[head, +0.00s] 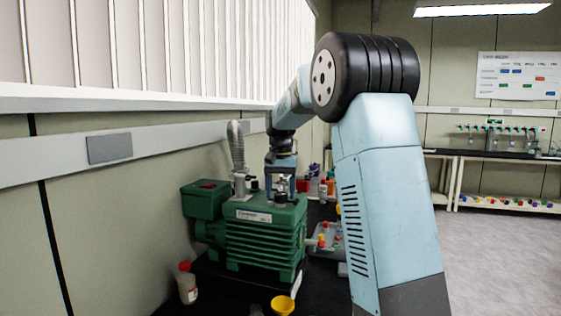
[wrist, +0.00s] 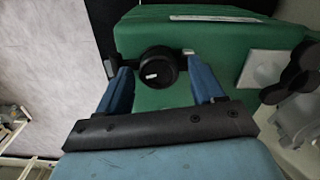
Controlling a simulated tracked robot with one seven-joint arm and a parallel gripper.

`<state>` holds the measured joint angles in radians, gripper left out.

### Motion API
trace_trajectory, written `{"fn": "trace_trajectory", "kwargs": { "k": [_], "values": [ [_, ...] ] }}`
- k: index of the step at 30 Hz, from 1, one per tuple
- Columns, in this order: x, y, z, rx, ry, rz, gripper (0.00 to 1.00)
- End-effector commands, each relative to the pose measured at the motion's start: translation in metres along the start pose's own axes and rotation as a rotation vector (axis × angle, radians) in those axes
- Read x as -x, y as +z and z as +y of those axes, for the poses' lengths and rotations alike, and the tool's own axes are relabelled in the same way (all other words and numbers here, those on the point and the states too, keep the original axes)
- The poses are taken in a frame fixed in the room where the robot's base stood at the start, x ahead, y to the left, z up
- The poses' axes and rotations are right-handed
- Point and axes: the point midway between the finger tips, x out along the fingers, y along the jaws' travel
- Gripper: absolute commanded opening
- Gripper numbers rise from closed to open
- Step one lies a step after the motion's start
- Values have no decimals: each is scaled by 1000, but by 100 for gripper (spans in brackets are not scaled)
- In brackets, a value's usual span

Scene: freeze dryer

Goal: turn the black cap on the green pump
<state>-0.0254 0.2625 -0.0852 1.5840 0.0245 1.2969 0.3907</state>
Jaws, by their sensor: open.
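The green pump (head: 262,238) stands on a dark bench in the head view, and its green top (wrist: 205,40) fills much of the wrist view. The round black cap (wrist: 158,67), with a small white mark, sits on the pump top. It also shows small in the head view (head: 280,198). My gripper (wrist: 148,62) is above the pump, with its blue fingers apart on either side of the cap. A gap shows between the cap and the right finger; the left finger is also apart from it. My gripper in the head view (head: 281,186) points down.
A grey hose (head: 236,145) rises from a fitting beside the cap, near the wall. A black knob (wrist: 290,75) lies right of my gripper in the wrist view. A bottle with a red lid (head: 187,283) and a yellow funnel (head: 283,305) stand in front. A grey tray (head: 327,243) is right of the pump.

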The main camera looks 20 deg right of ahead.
Motion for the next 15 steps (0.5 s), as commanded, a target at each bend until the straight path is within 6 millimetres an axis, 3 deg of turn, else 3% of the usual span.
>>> {"fn": "trace_trajectory", "kwargs": {
  "k": [15],
  "values": [
    [0,-1,1,446,2,1,72]
  ]
}}
